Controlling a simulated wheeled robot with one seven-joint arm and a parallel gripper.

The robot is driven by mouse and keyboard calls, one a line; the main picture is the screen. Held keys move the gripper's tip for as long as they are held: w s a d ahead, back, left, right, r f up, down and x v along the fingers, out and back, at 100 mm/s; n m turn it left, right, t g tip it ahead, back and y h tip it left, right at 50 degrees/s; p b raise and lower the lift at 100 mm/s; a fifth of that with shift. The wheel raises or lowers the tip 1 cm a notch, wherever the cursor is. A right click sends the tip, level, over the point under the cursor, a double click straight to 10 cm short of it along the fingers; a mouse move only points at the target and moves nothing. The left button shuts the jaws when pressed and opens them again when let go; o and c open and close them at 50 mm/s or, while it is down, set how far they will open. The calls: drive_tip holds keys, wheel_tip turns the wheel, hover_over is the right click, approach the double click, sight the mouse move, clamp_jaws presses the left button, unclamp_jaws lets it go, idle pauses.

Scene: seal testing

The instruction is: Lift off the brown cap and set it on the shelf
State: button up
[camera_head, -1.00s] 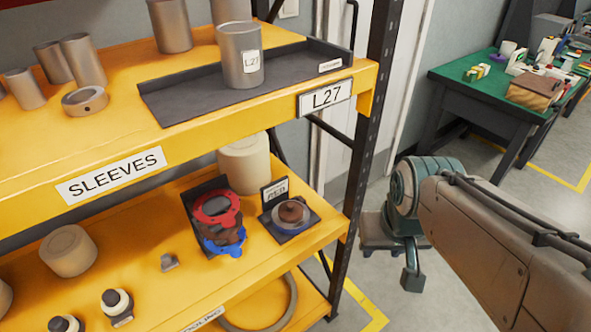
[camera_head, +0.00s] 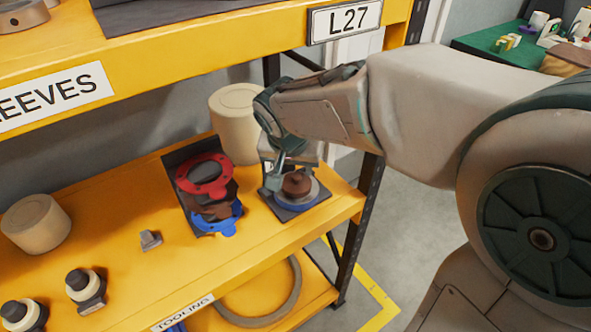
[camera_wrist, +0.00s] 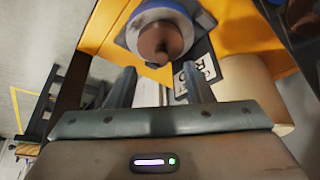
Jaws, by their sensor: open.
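The brown cap (camera_head: 297,183) sits on a pale disc (camera_head: 312,192) on a small dark stand (camera_head: 318,206) at the right end of the lower yellow shelf (camera_head: 262,262). In the wrist view the brown cap (camera_wrist: 160,42) shows at top centre, beyond the fingertips, with the pale disc around it. My gripper (camera_wrist: 162,82) is open and empty, its two fingers apart. In the head view my gripper (camera_head: 282,172) is just behind and left of the cap, partly hidden by my wrist; I cannot tell whether it touches anything.
Red (camera_head: 203,174) and blue (camera_head: 222,220) flanged rings with brown parts stand in a dark holder left of the cap. A cream cylinder (camera_head: 232,122) stands behind. The upper shelf edge (camera_head: 200,62) overhangs. Bare yellow shelf lies in front.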

sight(296, 176)
drive_tip(key=x, duration=0.3)
drive_tip(key=w+x, duration=0.1)
drive_tip(key=x, duration=0.3)
drive_tip(key=shift+r, duration=0.2)
clamp_jaws()
